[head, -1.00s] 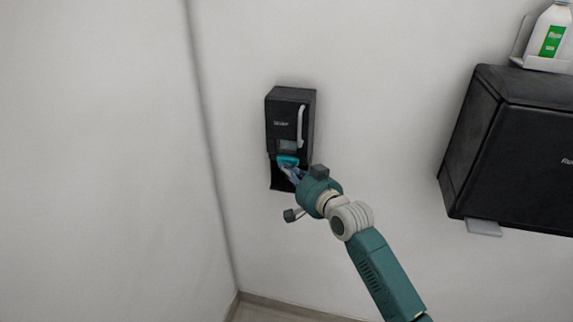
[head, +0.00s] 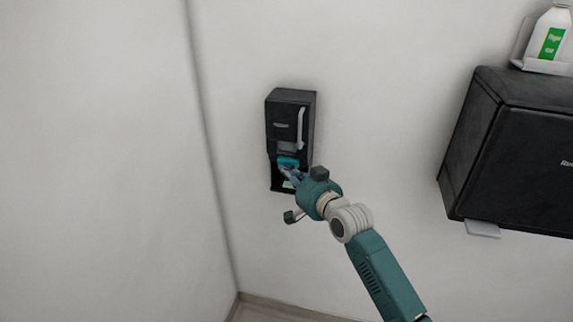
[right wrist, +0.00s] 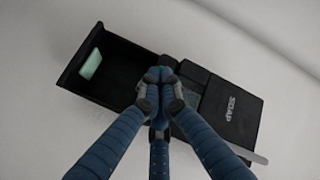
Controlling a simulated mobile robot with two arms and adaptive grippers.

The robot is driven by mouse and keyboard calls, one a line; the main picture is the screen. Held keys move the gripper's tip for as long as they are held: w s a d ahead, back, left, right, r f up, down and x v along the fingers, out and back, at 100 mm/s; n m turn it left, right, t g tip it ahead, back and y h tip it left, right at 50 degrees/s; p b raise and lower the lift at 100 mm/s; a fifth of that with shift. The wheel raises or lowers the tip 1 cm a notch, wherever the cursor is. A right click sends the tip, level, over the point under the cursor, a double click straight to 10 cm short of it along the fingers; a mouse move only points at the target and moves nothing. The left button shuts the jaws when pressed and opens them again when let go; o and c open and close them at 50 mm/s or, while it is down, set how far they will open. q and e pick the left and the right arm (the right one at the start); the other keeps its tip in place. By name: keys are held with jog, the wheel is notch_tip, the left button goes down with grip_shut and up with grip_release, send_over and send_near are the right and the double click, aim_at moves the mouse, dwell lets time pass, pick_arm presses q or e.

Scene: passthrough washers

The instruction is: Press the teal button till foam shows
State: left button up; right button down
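The black soap dispenser (head: 291,122) hangs on the wall near the corner; it also shows in the right wrist view (right wrist: 225,110), marked SOAP. Its teal button (head: 287,161) is in the lower part. My right gripper (head: 287,172) is at the button, its blue fingers just below and in front of it. In the right wrist view its fingertips (right wrist: 160,76) are shut together against the dispenser and hide the button. A pale green patch, seemingly foam, (right wrist: 91,63) shows on the dispenser's lower tray; it also shows in the head view (head: 288,184). My left gripper is not in view.
A large black dispenser (head: 515,145) is on the wall at the right, with a pale tab under it (head: 482,229). A white bottle with a green label (head: 551,35) stands on a bracket above it. The wall between the dispensers is clear.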

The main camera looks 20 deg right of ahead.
jog(key=shift+s+a+p, duration=0.4)
jog(key=shift+s+p, duration=0.1)
jog(key=shift+s, duration=0.25)
jog(key=s+a+p, duration=0.1)
jog(key=s, duration=0.1)
jog(key=s+a+p, duration=0.2)
dwell(1.0)
